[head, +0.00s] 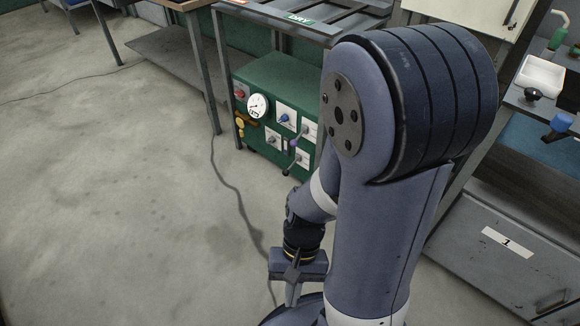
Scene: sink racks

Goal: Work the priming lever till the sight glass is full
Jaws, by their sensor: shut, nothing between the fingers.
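A green cabinet (262,82) stands under a rack table. Its front carries a round white gauge (257,106) and several white plates with small levers or knobs. One plate has a blue knob (284,118); a lower plate holds a grey lever (291,165). A purple part (293,143) sits between the plates. I cannot tell which part is the priming lever or the sight glass; my arm stands close to the cabinet's right side and may hide some of it. My gripper (292,298) is shut and empty, low in front of the cabinet and apart from it.
The rack table (290,22) has a green-and-white label on its edge. A dark cable (222,178) crosses the floor. The floor at the left is clear.

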